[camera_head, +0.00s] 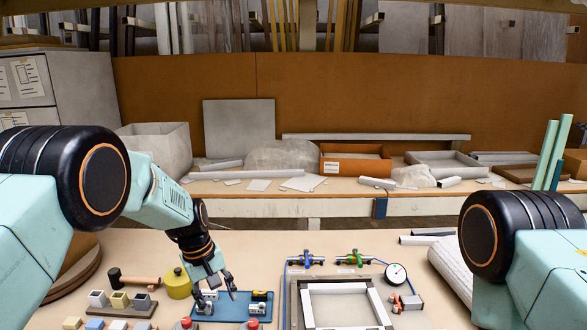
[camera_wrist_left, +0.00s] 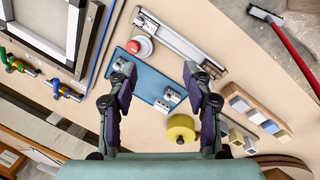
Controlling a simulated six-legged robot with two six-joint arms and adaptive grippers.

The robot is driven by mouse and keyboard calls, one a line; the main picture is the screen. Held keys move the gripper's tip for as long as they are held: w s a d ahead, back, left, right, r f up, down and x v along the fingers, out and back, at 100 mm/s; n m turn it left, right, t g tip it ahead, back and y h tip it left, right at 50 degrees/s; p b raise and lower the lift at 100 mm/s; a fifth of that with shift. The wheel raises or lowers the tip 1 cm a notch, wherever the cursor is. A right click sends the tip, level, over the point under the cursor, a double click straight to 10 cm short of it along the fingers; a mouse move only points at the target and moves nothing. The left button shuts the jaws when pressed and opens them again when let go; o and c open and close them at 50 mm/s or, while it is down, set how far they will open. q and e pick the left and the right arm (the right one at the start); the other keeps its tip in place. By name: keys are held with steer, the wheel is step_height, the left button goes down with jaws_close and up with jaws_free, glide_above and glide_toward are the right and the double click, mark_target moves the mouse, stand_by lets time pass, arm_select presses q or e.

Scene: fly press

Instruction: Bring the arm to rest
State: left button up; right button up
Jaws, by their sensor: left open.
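My left arm (camera_head: 165,198) reaches in from the left, bent down over the bench. My left gripper (camera_head: 220,290) is open, above a blue plate (camera_head: 232,312) that carries small metal clamps. In the left wrist view the fingers (camera_wrist_left: 158,75) stand apart on either side of the blue plate (camera_wrist_left: 147,83), with nothing held between them. Whether the fingertips touch the plate cannot be told. Part of my right arm (camera_head: 505,240) shows at the right edge; its gripper is out of view.
A yellow round can (camera_head: 178,284) and a hammer (camera_head: 135,281) lie left of the gripper. A metal frame (camera_head: 343,287), valves (camera_head: 306,260) and a dial gauge (camera_head: 396,274) are to its right. Red buttons (camera_wrist_left: 139,46) are close by.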

arm_select(q)
steer(key=s+a+f+m+t+y+b, duration=0.1)
steer(key=s+a+f+m+b, duration=0.15)
steer(key=s+f, duration=0.6)
steer(key=s+a+f+m+t+y+b, duration=0.1)
steer(key=s+a+f+m+b, duration=0.15)
steer(key=s+f, duration=0.6)
steer(key=s+f+g+b, duration=0.1)
steer(key=s+f+b, duration=0.2)
steer(key=s, duration=0.5)
steer(key=s+f+g+b, duration=0.1)
steer(key=s+f+b, duration=0.2)
steer(key=s, duration=0.6)
steer(key=s+f+m+b, duration=0.1)
steer(key=s+f+b, duration=0.2)
steer(key=s, duration=0.6)
step_height(320, 180, down, 3)
steer(key=shift+a+r+g, duration=0.1)
steer(key=shift+a+g, duration=0.2)
steer(key=shift+g, duration=0.1)
